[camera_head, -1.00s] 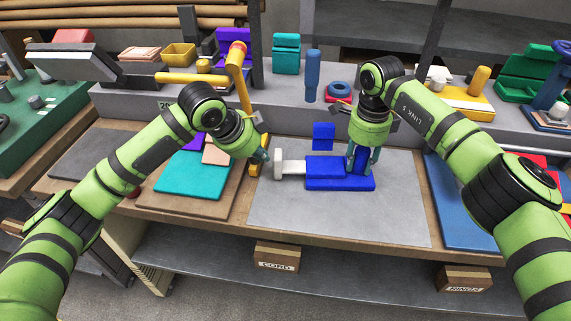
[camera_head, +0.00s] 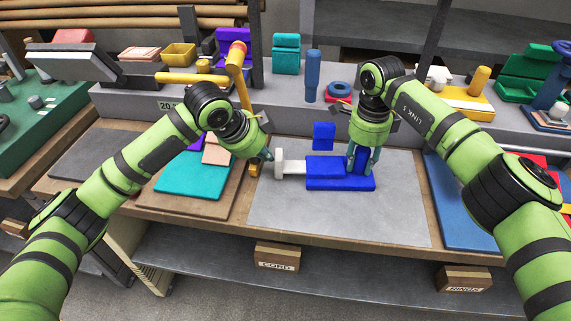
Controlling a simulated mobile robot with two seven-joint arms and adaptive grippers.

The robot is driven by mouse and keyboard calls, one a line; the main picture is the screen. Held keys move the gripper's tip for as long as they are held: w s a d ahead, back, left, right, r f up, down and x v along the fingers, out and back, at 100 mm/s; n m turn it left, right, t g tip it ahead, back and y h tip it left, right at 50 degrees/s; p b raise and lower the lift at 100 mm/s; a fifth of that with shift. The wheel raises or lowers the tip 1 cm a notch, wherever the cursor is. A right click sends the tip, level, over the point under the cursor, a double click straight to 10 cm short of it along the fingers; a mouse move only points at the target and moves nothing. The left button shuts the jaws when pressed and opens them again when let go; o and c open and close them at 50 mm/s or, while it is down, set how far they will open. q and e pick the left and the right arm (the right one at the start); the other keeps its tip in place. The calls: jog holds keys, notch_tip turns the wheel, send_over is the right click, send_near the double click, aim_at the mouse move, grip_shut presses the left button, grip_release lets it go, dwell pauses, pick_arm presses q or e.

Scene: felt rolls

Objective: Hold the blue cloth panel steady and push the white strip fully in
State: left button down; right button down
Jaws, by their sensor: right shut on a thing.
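The blue cloth panel (camera_head: 335,184) lies on a grey mat (camera_head: 285,212) on the bench, with a raised layer on top. The white strip (camera_head: 293,167) sticks out of its left side and ends in a wider white head (camera_head: 279,163). My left gripper (camera_head: 267,155) is at the left of the white head, its fingertips at or very near it; whether they touch I cannot tell. My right gripper (camera_head: 364,163) is shut on the right part of the blue panel. Its fingers partly hide that end.
A small blue block (camera_head: 324,136) lies behind the panel. A teal sheet (camera_head: 192,176) on a brown board is at the left, and a blue mat (camera_head: 455,215) is at the right. A yellow mallet (camera_head: 237,75) stands behind my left gripper. The front of the grey mat is clear.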

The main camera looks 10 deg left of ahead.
aim_at(297, 162)
pick_arm(q)
jog(key=shift+w+d, duration=0.2)
jog(key=shift+d, duration=1.2)
jog(key=shift+w+d, duration=0.15)
jog(key=shift+d, duration=1.2)
pick_arm(e)
jog(key=shift+a, duration=0.1)
pick_arm(q)
jog(key=shift+a, duration=0.15)
jog(key=shift+r, duration=0.2)
jog(key=shift+r, duration=1.55)
jog(key=r, duration=0.1)
jog(key=a+r, duration=0.1)
jog(key=r, duration=0.1)
jog(key=shift+r, duration=0.25)
pick_arm(e)
jog(key=c, duration=0.8)
grip_release()
